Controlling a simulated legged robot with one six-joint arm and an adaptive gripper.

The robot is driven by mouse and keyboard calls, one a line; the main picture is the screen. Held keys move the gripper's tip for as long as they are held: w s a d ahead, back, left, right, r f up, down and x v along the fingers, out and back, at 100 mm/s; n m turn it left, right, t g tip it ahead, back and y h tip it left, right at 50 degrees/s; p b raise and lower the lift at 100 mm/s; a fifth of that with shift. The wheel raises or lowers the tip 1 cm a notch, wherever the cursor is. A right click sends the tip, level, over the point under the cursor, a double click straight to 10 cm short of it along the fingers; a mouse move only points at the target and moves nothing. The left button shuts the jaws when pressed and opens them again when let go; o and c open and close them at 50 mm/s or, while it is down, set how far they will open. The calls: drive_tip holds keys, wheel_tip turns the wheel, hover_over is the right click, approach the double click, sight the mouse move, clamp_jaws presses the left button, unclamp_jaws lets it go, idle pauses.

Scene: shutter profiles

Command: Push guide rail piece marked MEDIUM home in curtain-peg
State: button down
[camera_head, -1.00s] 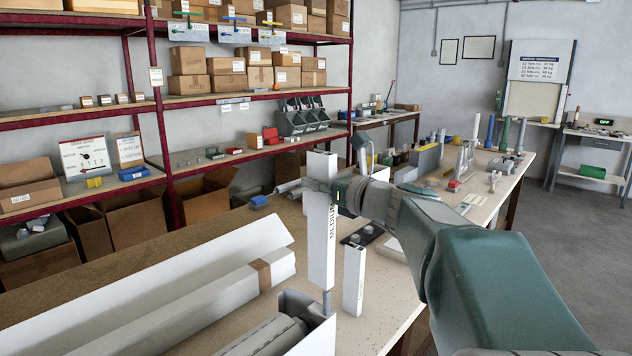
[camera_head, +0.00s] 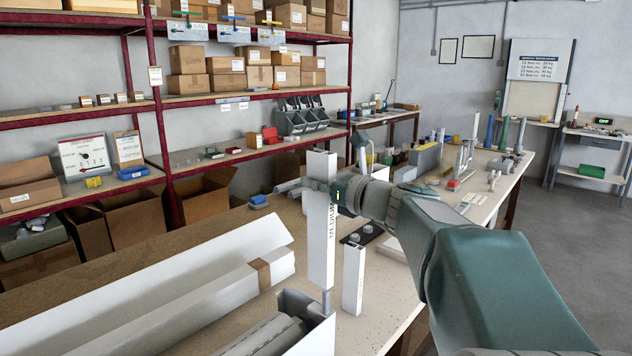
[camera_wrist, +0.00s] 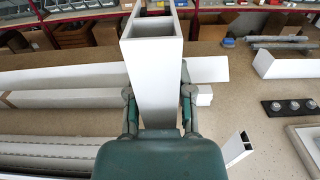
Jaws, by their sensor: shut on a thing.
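The guide rail piece marked MEDIUM (camera_head: 321,255) is a tall white hollow profile, upright in the head view with its lettering running up its side. My gripper (camera_head: 322,187) is shut on it at its upper half. In the wrist view the piece (camera_wrist: 156,80) stands between the two fingers of my gripper (camera_wrist: 158,100), its open top facing the camera. A thin grey peg (camera_head: 326,303) shows directly below the piece's lower end, at the end of a white casing (camera_head: 318,338). I cannot tell whether the piece is around the peg's tip or just above it.
A shorter white hollow profile (camera_head: 353,280) stands close to the right; it also shows in the wrist view (camera_wrist: 237,149). A black plate with knobs (camera_head: 362,234) lies behind it. Long white profiles (camera_head: 190,300) lie on the left. Bench surface is clear at front right.

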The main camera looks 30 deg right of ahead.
wheel_tip(320, 180, down, 7)
idle(3.1)
drive_tip(key=shift+c, duration=2.1)
unclamp_jaws()
drive_tip(key=v, duration=1.2)
